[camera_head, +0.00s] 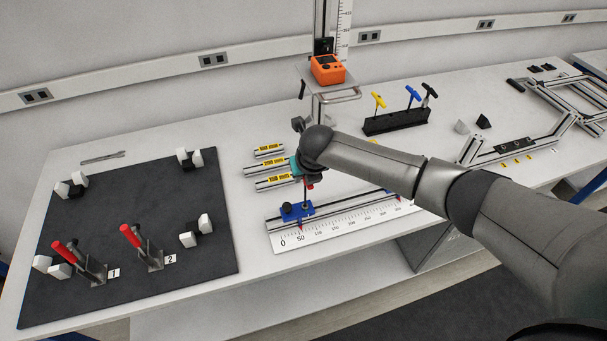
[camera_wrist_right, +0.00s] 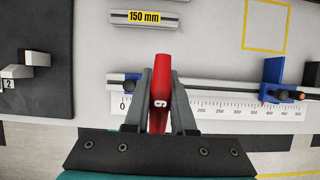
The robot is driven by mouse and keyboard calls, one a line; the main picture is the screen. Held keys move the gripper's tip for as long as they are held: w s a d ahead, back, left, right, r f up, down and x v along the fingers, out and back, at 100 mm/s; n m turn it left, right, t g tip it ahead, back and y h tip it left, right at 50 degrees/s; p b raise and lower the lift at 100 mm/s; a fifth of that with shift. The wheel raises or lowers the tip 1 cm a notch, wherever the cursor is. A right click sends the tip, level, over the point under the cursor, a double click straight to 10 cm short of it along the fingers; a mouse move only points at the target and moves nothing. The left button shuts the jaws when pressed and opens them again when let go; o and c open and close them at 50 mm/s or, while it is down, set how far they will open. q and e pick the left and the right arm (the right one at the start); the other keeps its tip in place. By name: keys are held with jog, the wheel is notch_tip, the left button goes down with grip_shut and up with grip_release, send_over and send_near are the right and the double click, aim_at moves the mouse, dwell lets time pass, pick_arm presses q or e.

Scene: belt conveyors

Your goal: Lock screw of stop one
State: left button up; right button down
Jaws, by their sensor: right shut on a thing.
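My right gripper (camera_head: 300,168) is shut on a red T-handle tool (camera_wrist_right: 158,95). Its dark shaft points down to a blue stop (camera_head: 295,212) at the zero end of the rail. The tip looks to be at the stop's screw, but I cannot tell if it is seated. My left gripper is not in view.
Several short profiles with yellow labels (camera_head: 270,150) lie just behind the rail. A black holder (camera_head: 396,122) with yellow, blue and black T-handles stands farther back, near an orange device (camera_head: 328,69). A dark mat (camera_head: 130,240) with red-handled clamps lies on the left.

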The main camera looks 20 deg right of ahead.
jog(key=shift+r+m+h+p, duration=0.15)
jog(key=shift+m+h+p, duration=0.15)
jog(key=shift+m+p, duration=0.3)
jog(key=shift+d+m+h+p, duration=0.1)
jog(key=shift+m+h+p, duration=0.35)
jog(key=shift+m, duration=0.65)
jog(key=shift+d+m+g+h, duration=0.2)
jog(key=shift+m+g+h, duration=0.15)
jog(key=shift+m, duration=0.75)
jog(key=m, duration=0.1)
jog(key=m+h, duration=0.1)
jog(key=shift+s+d+m+g, duration=0.15)
jog(key=shift+m+g, duration=0.1)
jog(key=shift+m, duration=0.15)
jog(key=shift+r, duration=0.1)
